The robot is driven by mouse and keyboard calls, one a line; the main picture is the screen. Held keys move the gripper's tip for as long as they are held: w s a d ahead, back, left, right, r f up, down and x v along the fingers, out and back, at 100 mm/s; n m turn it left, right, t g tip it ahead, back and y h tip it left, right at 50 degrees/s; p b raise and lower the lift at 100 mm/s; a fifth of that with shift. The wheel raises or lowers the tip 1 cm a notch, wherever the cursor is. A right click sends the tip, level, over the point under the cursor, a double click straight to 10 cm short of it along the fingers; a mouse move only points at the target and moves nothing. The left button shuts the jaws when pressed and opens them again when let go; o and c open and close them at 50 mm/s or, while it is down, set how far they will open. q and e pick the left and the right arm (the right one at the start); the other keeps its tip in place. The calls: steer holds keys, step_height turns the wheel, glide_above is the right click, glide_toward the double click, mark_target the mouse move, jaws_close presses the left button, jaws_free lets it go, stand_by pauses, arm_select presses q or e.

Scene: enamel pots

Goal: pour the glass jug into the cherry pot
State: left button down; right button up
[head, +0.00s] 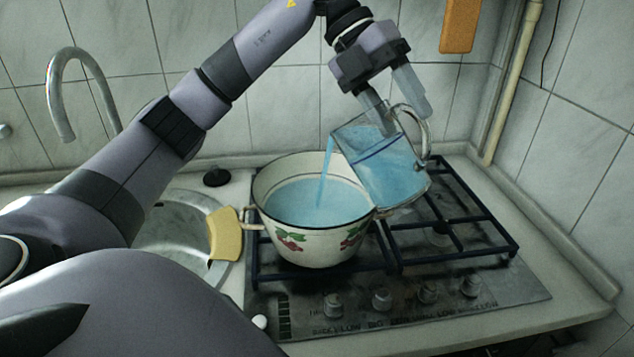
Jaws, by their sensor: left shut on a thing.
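The glass jug (384,172) is tilted to the left above the right rim of the cherry pot, with blue liquid inside it. A thin blue stream runs from its lip into the pot. The cherry pot (313,236) is white enamel with a dark rim and painted cherries, and stands upright on the stove grate. Blue liquid lies in it below the rim. My left gripper (396,108) comes down from above and is shut on the jug near its top and handle. The exact finger contact is partly hidden by the glass. My right gripper is not in view.
The gas stove (400,300) has black grates (455,225) and knobs along its front. A yellow sponge (225,234) lies by the sink (176,240), left of the pot. A curved tap (62,95) stands behind. The right grate is empty.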

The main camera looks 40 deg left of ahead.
mark_target(397, 130)
arm_select(q)
steer(key=shift+a+r+h, duration=0.2)
steer(key=shift+a+h, duration=0.25)
steer(key=shift+h, duration=0.05)
stand_by(0.8)
steer(key=shift+s+a+f+t+h, duration=0.1)
steer(key=shift+a+f+t+h, duration=0.2)
steer(key=shift+a+f+h, duration=0.45)
stand_by(2.1)
steer(key=shift+a+f+h, duration=0.2)
steer(key=shift+a+h, duration=0.05)
steer(key=shift+h, duration=0.3)
stand_by(1.2)
